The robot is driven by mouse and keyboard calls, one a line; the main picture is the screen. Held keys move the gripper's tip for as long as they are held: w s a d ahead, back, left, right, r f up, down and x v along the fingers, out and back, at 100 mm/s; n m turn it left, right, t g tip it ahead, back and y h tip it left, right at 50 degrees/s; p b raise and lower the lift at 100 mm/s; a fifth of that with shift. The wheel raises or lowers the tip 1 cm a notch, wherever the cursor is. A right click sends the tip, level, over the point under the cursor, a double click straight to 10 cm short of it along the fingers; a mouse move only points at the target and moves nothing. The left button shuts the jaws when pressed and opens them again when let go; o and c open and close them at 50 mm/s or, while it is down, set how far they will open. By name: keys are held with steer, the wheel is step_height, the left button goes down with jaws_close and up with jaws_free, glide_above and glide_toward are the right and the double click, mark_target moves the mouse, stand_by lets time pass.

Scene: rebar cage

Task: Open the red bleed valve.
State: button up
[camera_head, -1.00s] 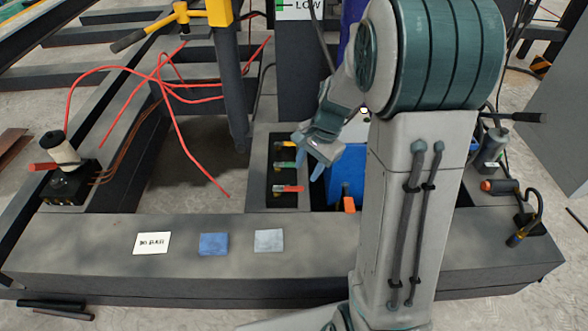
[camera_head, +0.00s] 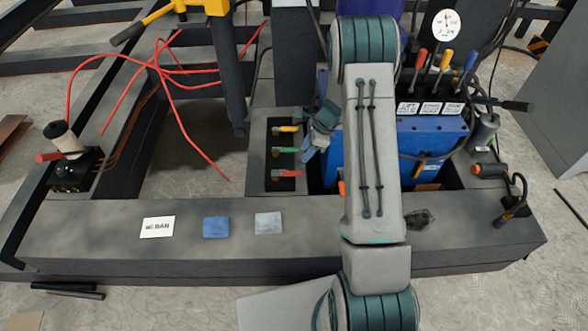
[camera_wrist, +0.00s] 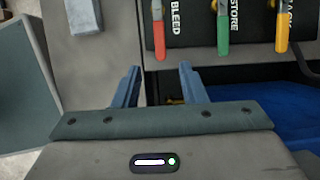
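The red bleed valve lever (camera_head: 288,173) is the nearest of three levers on a dark valve panel (camera_head: 272,184), with a green lever (camera_head: 287,150) and an orange lever (camera_head: 287,128) behind it. In the wrist view the red lever (camera_wrist: 158,38) lies beside the label BLEED. My gripper (camera_head: 308,152) is right of the panel. In the wrist view my gripper (camera_wrist: 160,68) is open and empty. The red lever's end appears in line with the gap between the fingertips, just beyond them. I cannot tell the height difference.
A blue pump unit (camera_head: 445,135) with several levers and a gauge (camera_head: 446,25) stands right of my arm. A left block (camera_head: 75,178) bears another red handle (camera_head: 48,157). A card (camera_head: 158,227) and two pads (camera_head: 216,227) lie on the front beam.

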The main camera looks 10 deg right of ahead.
mark_target(291, 173)
steer(key=b+x, duration=0.2)
steer(key=x, duration=0.8)
steer(key=shift+a+f+b, duration=0.15)
steer(key=shift+f+b, duration=0.1)
steer(key=shift+b, duration=0.1)
jaws_close()
